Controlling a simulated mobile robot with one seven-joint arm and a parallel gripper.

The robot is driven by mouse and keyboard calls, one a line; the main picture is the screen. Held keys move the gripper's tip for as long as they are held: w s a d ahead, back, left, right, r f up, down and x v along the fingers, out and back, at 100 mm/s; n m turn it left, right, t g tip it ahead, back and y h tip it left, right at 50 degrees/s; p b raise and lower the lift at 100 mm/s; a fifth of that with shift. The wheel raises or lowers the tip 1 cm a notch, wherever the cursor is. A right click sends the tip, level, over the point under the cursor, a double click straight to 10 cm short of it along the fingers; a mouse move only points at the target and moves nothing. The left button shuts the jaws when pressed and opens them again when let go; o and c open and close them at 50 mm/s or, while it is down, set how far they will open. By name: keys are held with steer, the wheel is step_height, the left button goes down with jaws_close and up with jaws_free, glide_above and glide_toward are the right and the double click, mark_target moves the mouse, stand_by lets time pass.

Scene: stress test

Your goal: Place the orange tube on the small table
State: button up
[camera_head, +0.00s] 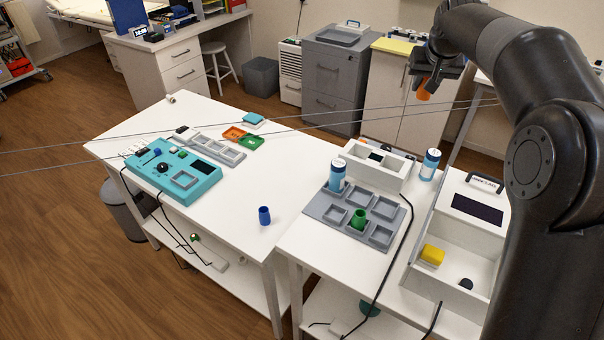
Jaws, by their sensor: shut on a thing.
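My gripper (428,78) is at the upper right, high above the right table, pointing down. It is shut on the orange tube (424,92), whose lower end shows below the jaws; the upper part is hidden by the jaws. Two white tables stand side by side: the left white table (215,203) and the right white table (318,262). I cannot tell which one is the small table. The tube is apart from both.
The left table holds a teal device (190,182), a blue cup (264,215) and small trays, with a clear middle. The right table holds a grey tray (340,222) with a green cup (358,219), white bins and blue-white canisters. Thin cables cross the view.

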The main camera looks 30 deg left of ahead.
steer(key=s+a+f+n+y, duration=0.1)
steer(key=s+a, duration=0.2)
steer(key=a, duration=0.8)
steer(key=s+a+f+n+g, duration=0.1)
steer(key=s+a+f+n, duration=0.15)
steer(key=a, duration=0.85)
steer(key=s+a+f+n+y, duration=0.1)
steer(key=s+a, duration=0.3)
steer(key=a, duration=0.7)
step_height(320, 180, down, 20)
steer(key=shift+w+d+f, duration=0.15)
steer(key=shift+w+f, duration=0.05)
steer(key=shift+f, duration=0.05)
step_height(320, 180, down, 10)
steer(key=shift+r, duration=0.25)
steer(key=shift+f, duration=0.15)
steer(key=o, duration=0.5)
steer(key=shift+f, duration=0.1)
steer(key=o, duration=0.5)
steer(key=shift+c, duration=0.2)
